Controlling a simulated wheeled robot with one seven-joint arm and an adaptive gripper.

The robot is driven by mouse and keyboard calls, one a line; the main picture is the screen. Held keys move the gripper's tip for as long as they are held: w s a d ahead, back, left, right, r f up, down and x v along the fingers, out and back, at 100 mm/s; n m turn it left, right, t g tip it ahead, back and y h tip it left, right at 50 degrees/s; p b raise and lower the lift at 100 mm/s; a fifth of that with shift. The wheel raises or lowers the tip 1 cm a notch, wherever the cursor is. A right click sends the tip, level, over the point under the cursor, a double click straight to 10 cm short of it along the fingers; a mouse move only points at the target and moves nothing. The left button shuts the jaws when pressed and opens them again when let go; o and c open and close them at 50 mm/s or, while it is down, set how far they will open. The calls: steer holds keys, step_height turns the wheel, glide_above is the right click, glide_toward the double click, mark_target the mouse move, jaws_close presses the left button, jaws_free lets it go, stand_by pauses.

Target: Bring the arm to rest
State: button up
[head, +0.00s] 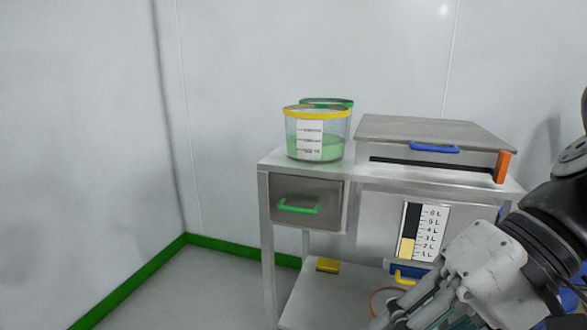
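My gripper (418,312) shows at the lower right of the head view, at the end of my arm, which comes in from the right edge. Its fingers point down and left, in front of the lower part of a steel bench (267,210). The fingertips run close to the bottom edge of the picture, and I cannot tell whether they are apart or together. No held object can be made out.
A clear tub (318,147) with a yellow rim and green contents stands on the bench. A flat steel box (430,135) with a blue handle is beside it. A drawer (305,200) has a green handle. A yellow block (327,265) lies below. Floor at left is free.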

steer(key=s+d+f+t+h, duration=0.1)
steer(key=s+d+f+h, duration=0.4)
steer(key=s+d+h, duration=0.4)
step_height(320, 180, up, 40)
steer(key=w+t+p, duration=0.1)
steer(key=t+p, duration=0.2)
steer(key=p, duration=3.5)
steer(key=shift+d+f+n+t, duration=0.15)
steer(key=shift+d+n+t, duration=0.2)
steer(key=shift+n+t, duration=0.05)
